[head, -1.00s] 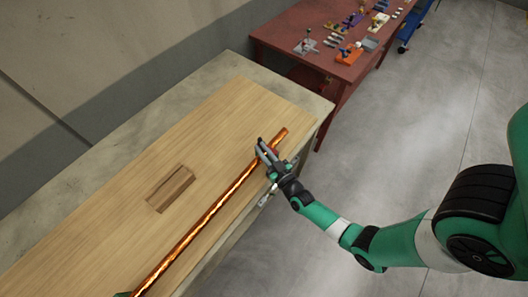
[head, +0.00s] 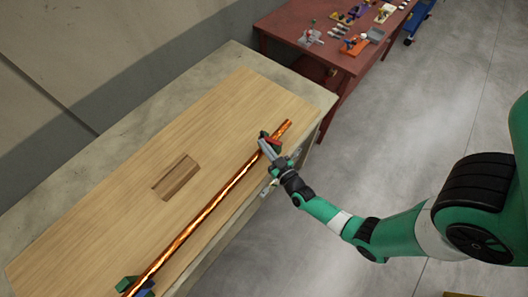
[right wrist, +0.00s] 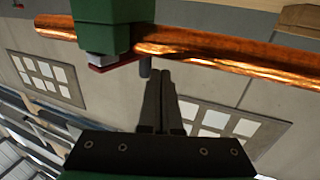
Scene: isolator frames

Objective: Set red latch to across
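A copper pipe (head: 215,200) runs lengthwise near the front edge of a wooden-topped bench. The red latch (head: 273,139) shows near the pipe's far end, beside my right gripper (head: 267,150). In the right wrist view, the red latch (right wrist: 115,64) is a thin red and grey plate under a green block (right wrist: 103,38) that sits around the pipe. A short grey pin (right wrist: 145,66) hangs beside it. My right gripper (right wrist: 160,78) has its fingers together, with nothing visible between them, tips close to the pin. Contact cannot be told. My left gripper is not seen.
Green and blue blocks (head: 128,284) sit at the pipe's near end. A brown wooden block (head: 176,177) lies on the board (head: 110,205). A red table (head: 285,22) with several small parts stands behind. The floor on the right is clear.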

